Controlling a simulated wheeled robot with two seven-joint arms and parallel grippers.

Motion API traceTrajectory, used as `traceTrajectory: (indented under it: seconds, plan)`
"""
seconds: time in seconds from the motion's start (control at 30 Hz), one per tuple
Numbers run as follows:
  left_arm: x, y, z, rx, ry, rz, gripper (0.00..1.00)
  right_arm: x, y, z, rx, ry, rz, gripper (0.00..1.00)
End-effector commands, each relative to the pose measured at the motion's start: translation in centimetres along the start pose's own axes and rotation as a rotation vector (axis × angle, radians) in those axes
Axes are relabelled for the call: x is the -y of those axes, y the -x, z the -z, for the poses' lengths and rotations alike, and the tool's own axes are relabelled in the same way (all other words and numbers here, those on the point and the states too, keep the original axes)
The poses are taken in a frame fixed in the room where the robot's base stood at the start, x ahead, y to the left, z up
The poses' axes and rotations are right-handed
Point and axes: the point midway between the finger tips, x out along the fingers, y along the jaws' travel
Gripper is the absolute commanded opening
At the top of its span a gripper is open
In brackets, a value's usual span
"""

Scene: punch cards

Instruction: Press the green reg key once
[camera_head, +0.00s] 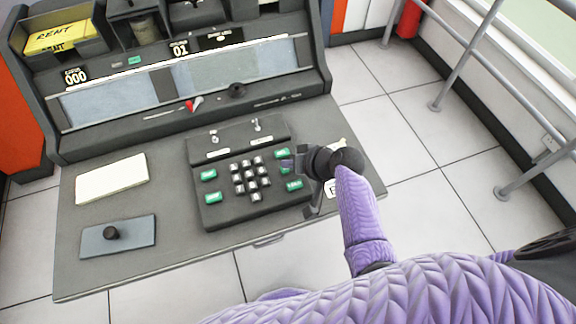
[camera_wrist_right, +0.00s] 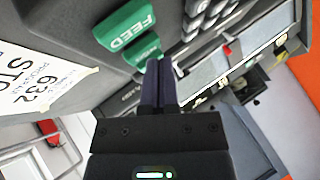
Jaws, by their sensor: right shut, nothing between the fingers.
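The dark keypad panel (camera_head: 222,213) on the desk carries several green keys. Two green keys (camera_head: 209,186) are on its left side and a column of green keys (camera_head: 294,185) is on its right. In the right wrist view a green key (camera_wrist_right: 124,25) reads FEED, and another green key (camera_wrist_right: 143,51) beside it has no readable label. I cannot make out which key is reg. My right gripper (camera_head: 287,163) is shut and empty, its tips (camera_wrist_right: 160,64) at the right-hand column beside the unlabelled key. Whether they touch it is unclear. My left gripper is out of view.
A white pad (camera_head: 111,178) and a grey plate with a knob (camera_head: 112,233) lie on the left. The slanted console (camera_head: 238,90) rises behind; a sticker (camera_wrist_right: 40,85) is near the gripper.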

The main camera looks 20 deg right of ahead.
Motion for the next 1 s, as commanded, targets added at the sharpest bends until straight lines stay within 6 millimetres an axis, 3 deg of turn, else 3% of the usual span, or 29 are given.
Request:
traceTrajectory:
  seconds: [1.0]
  plan:
    - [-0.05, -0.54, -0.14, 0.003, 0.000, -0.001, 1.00, -0.43, -0.56, -0.42, 0.001, 0.001, -0.001, 0.00]
